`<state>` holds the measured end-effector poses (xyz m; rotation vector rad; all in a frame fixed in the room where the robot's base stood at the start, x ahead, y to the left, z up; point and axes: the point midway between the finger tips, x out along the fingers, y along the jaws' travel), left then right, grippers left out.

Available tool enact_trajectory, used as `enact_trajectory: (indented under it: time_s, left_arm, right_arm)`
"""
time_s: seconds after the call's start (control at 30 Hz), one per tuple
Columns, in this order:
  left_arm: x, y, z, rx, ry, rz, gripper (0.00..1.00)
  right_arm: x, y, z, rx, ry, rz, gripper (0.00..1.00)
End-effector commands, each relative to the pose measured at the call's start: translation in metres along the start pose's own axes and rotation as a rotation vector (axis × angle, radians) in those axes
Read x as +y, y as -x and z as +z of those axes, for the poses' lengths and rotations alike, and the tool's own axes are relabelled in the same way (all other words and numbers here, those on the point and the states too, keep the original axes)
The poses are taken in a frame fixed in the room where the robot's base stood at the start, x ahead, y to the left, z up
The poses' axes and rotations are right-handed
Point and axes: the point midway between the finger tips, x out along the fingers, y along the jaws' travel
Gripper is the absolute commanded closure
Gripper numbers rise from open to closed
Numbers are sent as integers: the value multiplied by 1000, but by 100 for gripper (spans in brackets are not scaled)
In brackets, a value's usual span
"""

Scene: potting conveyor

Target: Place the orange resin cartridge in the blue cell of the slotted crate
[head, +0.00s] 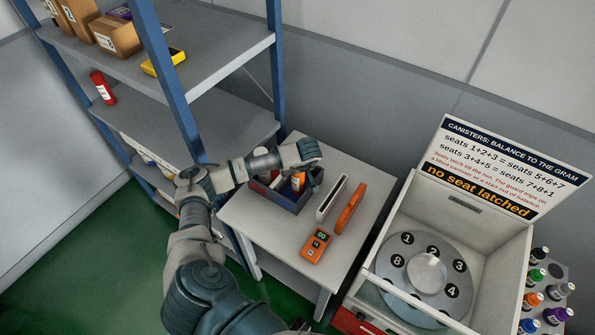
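The slotted crate (290,206) is a dark grey-blue box on the small light table. An orange cartridge with a white part (298,183) shows upright at the crate, just under my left gripper. Something red shows in the crate's left part. My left gripper (315,179) is over the crate's right side, close to the cartridge. Its fingers are small and partly hidden, so I cannot tell whether they are closed on the cartridge. I cannot make out which cell is blue or whether the cartridge is seated. My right gripper is out of view.
On the table (262,232), right of the crate, are a pale slotted holder (331,198), an orange bar (351,208) and an orange meter (317,246). A numbered rotor (425,272) in an open white machine stands right. Shelving (215,42) stands behind left; coloured bottles (547,300) far right.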

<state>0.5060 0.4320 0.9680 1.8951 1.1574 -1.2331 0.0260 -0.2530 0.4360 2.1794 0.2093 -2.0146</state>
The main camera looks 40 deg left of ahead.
Motion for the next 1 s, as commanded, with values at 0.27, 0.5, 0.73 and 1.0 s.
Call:
enact_trajectory:
  time_s: [0.27, 0.5, 0.73, 1.0]
  left_arm:
    - [2, 54, 1, 5, 0, 6, 10]
    - [2, 101, 1, 5, 0, 4, 10]
    - [0, 117, 0, 1, 0, 1, 10]
    - [0, 117, 0, 1, 1, 1, 10]
  right_arm:
    - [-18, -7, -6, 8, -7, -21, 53]
    - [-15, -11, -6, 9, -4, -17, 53]
    - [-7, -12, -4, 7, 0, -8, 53]
    - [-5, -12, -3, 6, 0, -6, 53]
